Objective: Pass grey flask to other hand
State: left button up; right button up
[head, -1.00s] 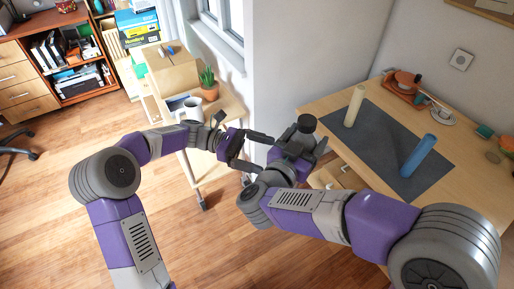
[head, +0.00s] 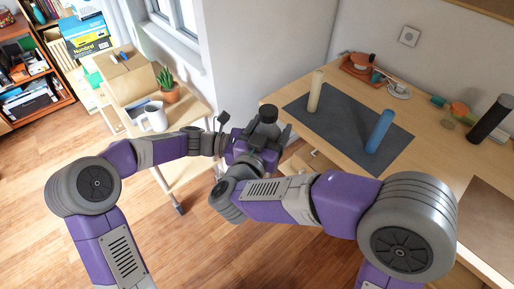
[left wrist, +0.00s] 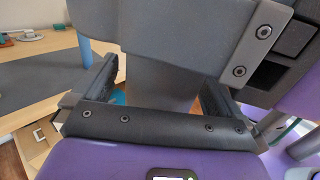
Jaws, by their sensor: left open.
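The grey flask (head: 267,115) stands upright in my right gripper (head: 270,134), which appears shut on its lower part; the arms partly hide that grip. My left gripper (head: 243,142) is right beside it, coming in from the left. In the left wrist view my left gripper (left wrist: 157,80) is open, with one finger on each side of the grey flask (left wrist: 160,88). Gaps show between the flask and both fingers. The grey body of my right gripper fills the top of that view.
A table on the right bears a dark mat (head: 340,133) with a cream cylinder (head: 315,91) and a blue cylinder (head: 380,131). A dark cylinder (head: 490,120) stands further right. A cart with a white mug (head: 153,117) and potted plant (head: 167,84) stands left. Open floor lies below the arms.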

pick_arm(q)
jog(key=shift+d, duration=0.1)
jog(key=c, duration=1.1)
jog(key=shift+c, duration=0.9)
pick_arm(e)
jog(key=o, duration=1.2)
jog(key=shift+c, duration=0.2)
